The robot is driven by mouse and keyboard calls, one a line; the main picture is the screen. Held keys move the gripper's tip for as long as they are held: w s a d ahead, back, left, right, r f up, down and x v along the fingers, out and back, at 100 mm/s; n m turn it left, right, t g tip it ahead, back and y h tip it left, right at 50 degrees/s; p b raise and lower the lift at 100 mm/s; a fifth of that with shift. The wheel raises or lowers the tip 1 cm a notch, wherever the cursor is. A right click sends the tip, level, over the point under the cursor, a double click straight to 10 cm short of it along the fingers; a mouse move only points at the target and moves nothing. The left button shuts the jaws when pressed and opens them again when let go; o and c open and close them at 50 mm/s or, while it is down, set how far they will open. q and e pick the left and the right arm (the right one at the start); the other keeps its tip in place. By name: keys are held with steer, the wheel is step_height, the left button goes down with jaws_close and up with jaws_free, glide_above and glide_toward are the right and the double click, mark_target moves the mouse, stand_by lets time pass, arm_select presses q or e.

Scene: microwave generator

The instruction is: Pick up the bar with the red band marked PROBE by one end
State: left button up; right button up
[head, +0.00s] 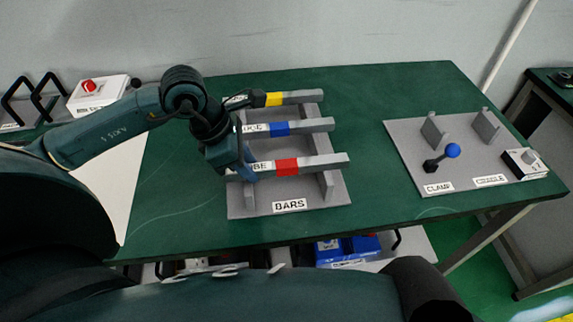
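The bar with the red band (318,163) is the nearest of three grey bars lying across the rack labelled BARS (262,206). Its white label beside the band is partly covered, with only the end letters "BE" showing. My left gripper (248,174) is at this bar's left end and hides that end. Its fingers overlap the bar in the picture, but whether they are closed on it cannot be told. The bar still appears to lie level on the rack. My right gripper is not in view.
A blue-banded bar (308,126) and a yellow-banded bar (298,97) lie behind. A grey plate (405,142) labelled CLAMP and CRADLE, with a blue-knobbed lever (452,151), is at right. The green table (365,100) is clear between rack and plate.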

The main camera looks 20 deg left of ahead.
arm_select(q)
jaws_close()
steer(key=shift+r, duration=0.15)
